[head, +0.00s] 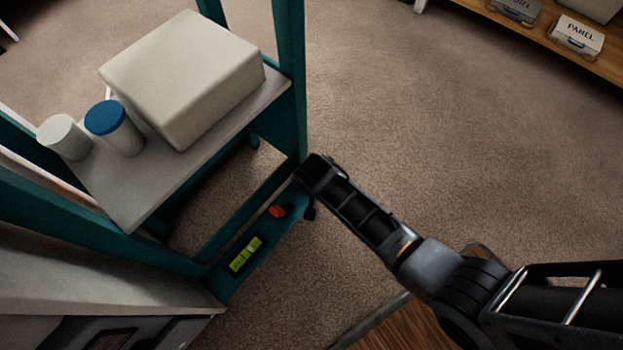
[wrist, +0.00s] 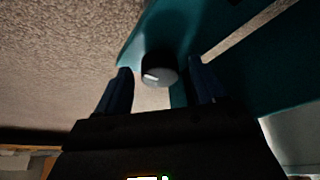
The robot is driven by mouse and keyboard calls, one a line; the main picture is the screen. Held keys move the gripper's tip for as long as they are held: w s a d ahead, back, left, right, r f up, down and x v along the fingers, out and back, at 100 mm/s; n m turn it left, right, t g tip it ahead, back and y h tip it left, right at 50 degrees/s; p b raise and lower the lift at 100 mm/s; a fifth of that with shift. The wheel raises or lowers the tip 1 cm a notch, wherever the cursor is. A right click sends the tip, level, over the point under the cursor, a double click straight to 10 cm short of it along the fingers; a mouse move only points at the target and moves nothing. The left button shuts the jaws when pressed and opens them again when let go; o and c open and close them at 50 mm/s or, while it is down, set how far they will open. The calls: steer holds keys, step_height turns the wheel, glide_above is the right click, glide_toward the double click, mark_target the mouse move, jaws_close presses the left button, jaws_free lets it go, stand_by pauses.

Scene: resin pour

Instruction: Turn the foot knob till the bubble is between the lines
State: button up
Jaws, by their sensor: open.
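The foot knob (wrist: 158,70) is dark and round with a pale mark on its face, under the teal frame's corner in the wrist view. My gripper (wrist: 160,78) is open, with one finger on each side of the knob; I cannot tell whether either finger touches it. In the head view my gripper (head: 310,190) is at the near right corner of the teal stand, where my arm hides most of the knob. The yellow-green level vial (head: 245,254) lies on the stand's lower rail. Its bubble is too small to place against the lines.
The teal stand (head: 290,90) carries a shelf (head: 128,198) with a pale box (head: 182,75), a white cup (head: 63,137) and a blue-lidded jar (head: 115,128). Open carpet (head: 450,130) lies to the right.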

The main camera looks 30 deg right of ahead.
steer(key=c, duration=1)
steer(key=shift+c, duration=0.2)
steer(key=shift+r+p, duration=0.1)
steer(key=shift+p, duration=0.2)
